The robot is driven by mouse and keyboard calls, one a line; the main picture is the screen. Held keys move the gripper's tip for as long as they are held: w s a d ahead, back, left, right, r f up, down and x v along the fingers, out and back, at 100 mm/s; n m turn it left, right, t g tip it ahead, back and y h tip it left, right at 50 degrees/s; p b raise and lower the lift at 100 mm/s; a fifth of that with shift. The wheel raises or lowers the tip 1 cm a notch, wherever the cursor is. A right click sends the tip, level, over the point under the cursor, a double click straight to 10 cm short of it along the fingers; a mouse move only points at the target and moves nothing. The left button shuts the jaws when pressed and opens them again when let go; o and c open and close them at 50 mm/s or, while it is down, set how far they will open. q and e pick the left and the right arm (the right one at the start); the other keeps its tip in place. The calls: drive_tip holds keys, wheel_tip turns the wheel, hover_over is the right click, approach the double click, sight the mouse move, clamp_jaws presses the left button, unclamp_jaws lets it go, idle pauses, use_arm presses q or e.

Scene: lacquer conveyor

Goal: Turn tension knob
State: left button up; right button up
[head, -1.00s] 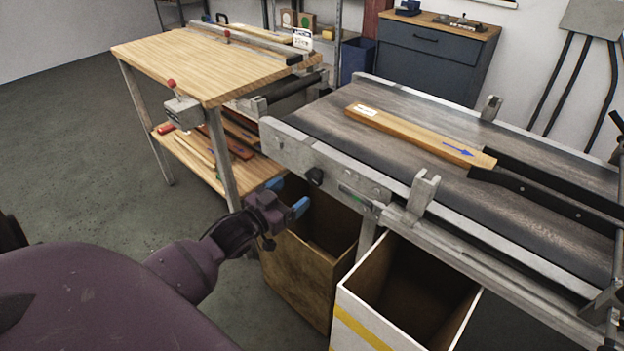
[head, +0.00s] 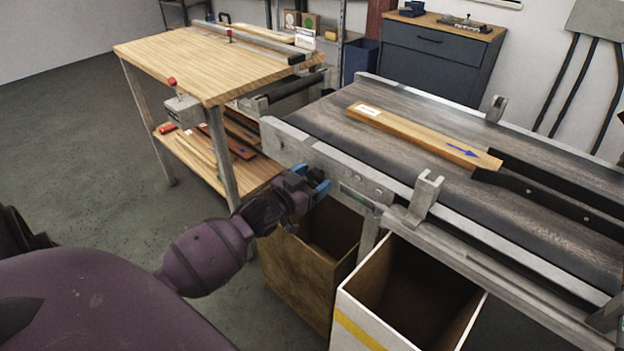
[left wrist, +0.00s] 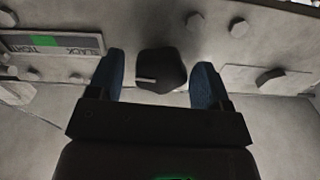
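The tension knob (left wrist: 161,72) is black with a pale pointer line and sits on the conveyor's grey side rail. In the left wrist view it lies between the two blue fingertips of my left gripper (left wrist: 157,82). The gripper is open, with a gap on each side of the knob. A label reading SLACK and TIGHT with a green patch (left wrist: 50,42) is on the rail beside it. In the head view my left gripper (head: 318,182) is at the rail and hides the knob. My right gripper is not in view.
The conveyor belt (head: 330,118) carries a wooden board (head: 420,133) with a blue arrow, near black guides. Below the rail stand a brown bin (head: 300,262) and a white bin (head: 385,330) with a yellow stripe. A wooden workbench (head: 190,62) stands left.

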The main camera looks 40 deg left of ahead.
use_arm(q)
drive_tip(key=c, duration=0.7)
drive_tip(key=shift+r+m+p, duration=0.25)
drive_tip(key=shift+m+p, duration=0.3)
drive_tip(key=shift+m, duration=0.15)
drive_tip(key=shift+c, duration=0.3)
drive_tip(key=shift+m, duration=0.3)
drive_tip(key=shift+f+m+p, duration=0.1)
drive_tip(key=shift+m+p, duration=0.2)
drive_tip(key=shift+f, duration=0.15)
drive_tip(key=o, duration=0.9)
